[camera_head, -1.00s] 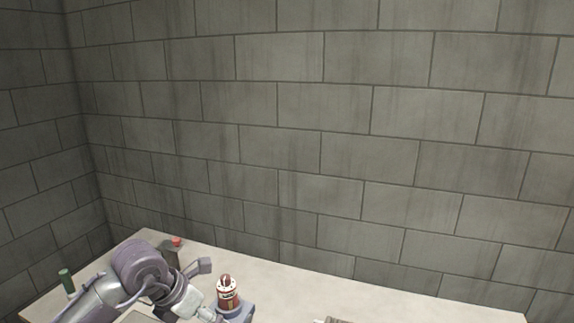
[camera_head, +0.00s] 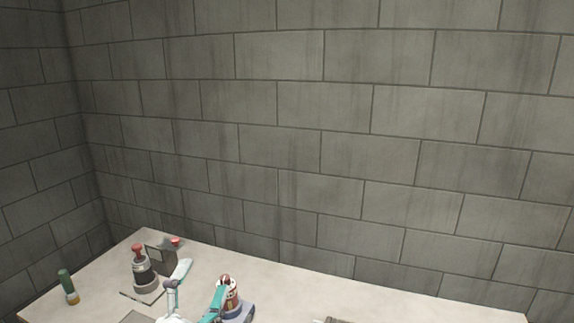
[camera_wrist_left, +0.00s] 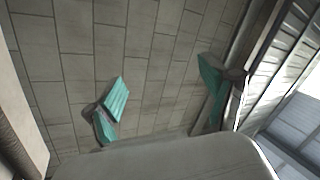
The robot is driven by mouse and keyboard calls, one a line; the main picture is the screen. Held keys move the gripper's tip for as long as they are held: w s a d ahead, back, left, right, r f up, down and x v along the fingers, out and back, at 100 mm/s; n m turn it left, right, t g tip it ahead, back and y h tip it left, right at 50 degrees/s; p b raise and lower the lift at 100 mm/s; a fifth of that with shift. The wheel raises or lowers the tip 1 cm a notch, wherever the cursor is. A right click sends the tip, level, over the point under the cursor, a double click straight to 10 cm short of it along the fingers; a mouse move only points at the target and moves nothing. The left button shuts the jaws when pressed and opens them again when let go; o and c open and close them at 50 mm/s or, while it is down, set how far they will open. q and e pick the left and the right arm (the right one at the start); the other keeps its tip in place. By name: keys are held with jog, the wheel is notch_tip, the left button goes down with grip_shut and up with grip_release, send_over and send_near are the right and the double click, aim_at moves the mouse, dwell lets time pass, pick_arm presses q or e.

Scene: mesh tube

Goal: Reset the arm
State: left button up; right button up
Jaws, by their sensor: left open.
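My left gripper (camera_head: 197,291) is at the bottom of the head view, its teal fingers spread apart with nothing between them. Its right finger overlaps the red-brown and white can (camera_head: 234,296) in the picture; I cannot tell whether they touch. In the left wrist view the two teal fingers of this gripper (camera_wrist_left: 163,92) are wide apart, with only the block wall behind them. My right gripper is in neither view.
The can stands in a blue-grey holder (camera_head: 243,313) on the pale table (camera_head: 290,292). To the left are a dark red-topped object (camera_head: 141,267) on a base, a dark panel (camera_head: 161,259), a small red piece (camera_head: 175,241) and a green tube (camera_head: 66,284). The table's right part looks mostly clear.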

pick_arm(q)
jog(key=s+a+f+n+g+y, duration=0.3)
jog(key=a+f+n+g+y, duration=0.15)
jog(key=f, duration=0.45)
jog(key=s+a+f+n+g+y, duration=0.35)
jog(key=f+n, duration=0.25)
jog(key=f, duration=0.2)
jog(key=s+d+f+n+g+h, duration=0.1)
jog(key=s+f+g, duration=0.45)
jog(key=s, duration=0.35)
jog(key=s+d+f+n+g+h, duration=0.1)
jog(key=s+f+g+h, duration=0.1)
jog(key=s+f+g, duration=0.45)
jog(key=s+f, duration=0.2)
jog(key=f, duration=1.1)
jog(key=s+f, duration=0.2)
jog(key=f, duration=1.2)
jog(key=s+a+f, duration=0.3)
jog(key=s+f, duration=1.3)
jog(key=shift+s+f+g, duration=0.15)
jog(key=shift+s+g, duration=0.25)
